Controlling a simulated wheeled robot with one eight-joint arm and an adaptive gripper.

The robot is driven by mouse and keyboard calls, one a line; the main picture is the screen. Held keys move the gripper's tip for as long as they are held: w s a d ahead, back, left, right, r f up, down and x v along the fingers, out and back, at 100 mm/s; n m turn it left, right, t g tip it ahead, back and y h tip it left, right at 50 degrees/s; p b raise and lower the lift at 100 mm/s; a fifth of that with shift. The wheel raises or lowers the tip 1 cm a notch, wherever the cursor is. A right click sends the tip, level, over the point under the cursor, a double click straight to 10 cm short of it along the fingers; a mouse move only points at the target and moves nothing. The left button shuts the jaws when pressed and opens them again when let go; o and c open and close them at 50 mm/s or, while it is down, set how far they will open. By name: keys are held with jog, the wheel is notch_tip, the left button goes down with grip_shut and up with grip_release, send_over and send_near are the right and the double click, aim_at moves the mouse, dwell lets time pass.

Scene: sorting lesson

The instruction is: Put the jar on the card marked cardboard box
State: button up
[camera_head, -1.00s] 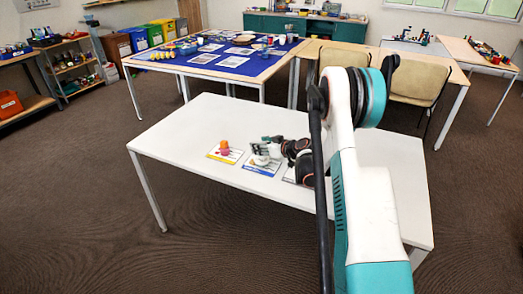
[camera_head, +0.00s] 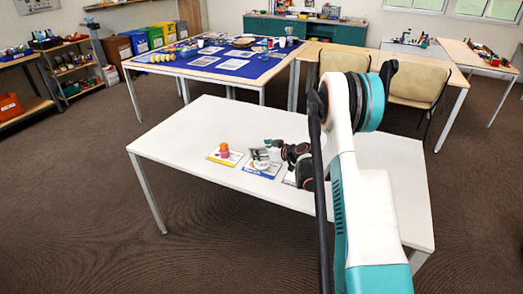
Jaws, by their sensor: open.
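My gripper (camera_head: 268,150) is open, low over the white table, at the blue-edged card (camera_head: 257,172). A small whitish thing (camera_head: 261,163) is on that card, right by the fingers and partly covered by them. I cannot tell whether they touch. A small reddish-pink thing with an orange top (camera_head: 224,150) stands on the yellow-edged card (camera_head: 216,159) to the left. A third card (camera_head: 289,178) is mostly hidden behind my arm. Card markings are too small to read, and I cannot tell for sure which thing is the jar.
The white table (camera_head: 190,130) is bare to the left of and behind the cards. My arm hides part of its right side. Behind it stands a blue-topped table (camera_head: 262,70) with papers and small items, and chairs (camera_head: 415,85) stand at the back right.

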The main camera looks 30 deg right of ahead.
jog(key=p+v, duration=0.3)
jog(key=v, duration=0.9)
